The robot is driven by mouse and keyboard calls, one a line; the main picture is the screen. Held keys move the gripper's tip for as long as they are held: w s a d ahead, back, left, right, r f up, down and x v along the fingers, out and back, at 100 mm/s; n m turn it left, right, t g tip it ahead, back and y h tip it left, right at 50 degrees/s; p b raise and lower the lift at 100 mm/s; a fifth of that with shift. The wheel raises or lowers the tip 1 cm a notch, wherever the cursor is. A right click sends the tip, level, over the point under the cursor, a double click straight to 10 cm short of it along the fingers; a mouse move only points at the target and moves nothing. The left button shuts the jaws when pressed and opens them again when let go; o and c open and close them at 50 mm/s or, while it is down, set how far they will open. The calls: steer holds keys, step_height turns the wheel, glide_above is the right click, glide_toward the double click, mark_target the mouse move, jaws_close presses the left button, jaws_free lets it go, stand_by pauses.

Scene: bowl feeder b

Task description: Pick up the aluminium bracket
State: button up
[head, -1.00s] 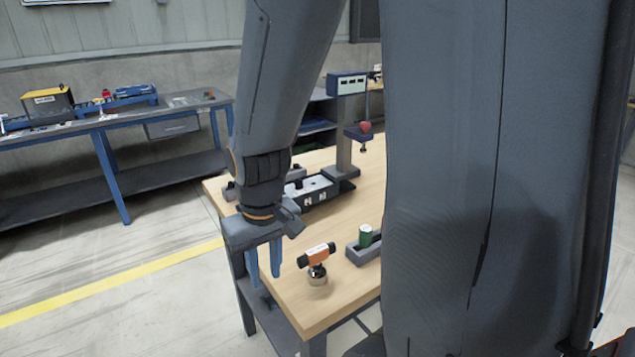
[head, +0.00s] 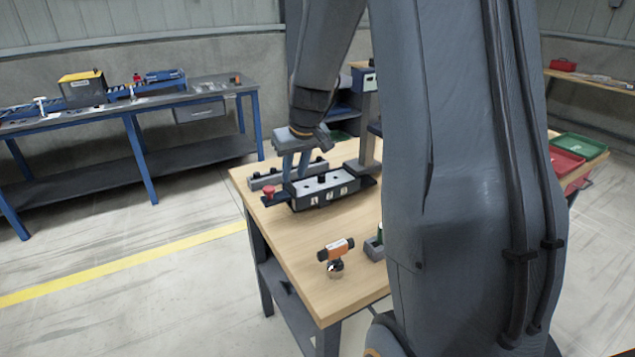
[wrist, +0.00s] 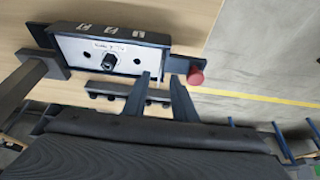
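I cannot pick out an aluminium bracket for certain in either view. A black block with a light metal-looking top plate (head: 329,183) and a dark knob stands on the table; the plate also shows in the wrist view (wrist: 80,52). My gripper (head: 294,176) is over the left end of this block in the head view.
A dark rail with knobs (wrist: 125,92) lies beside the block. An orange-and-black device (head: 336,250) stands near the table's front edge. A grey post (head: 367,135) rises behind the block. My arm hides the table's right part. The wooden tabletop (head: 290,230) is clear at front left.

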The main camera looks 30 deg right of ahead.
steer(key=shift+p+x, duration=0.65)
steer(key=shift+x, duration=1.35)
steer(key=shift+c, duration=0.4)
steer(key=shift+w, duration=0.1)
jaws_close()
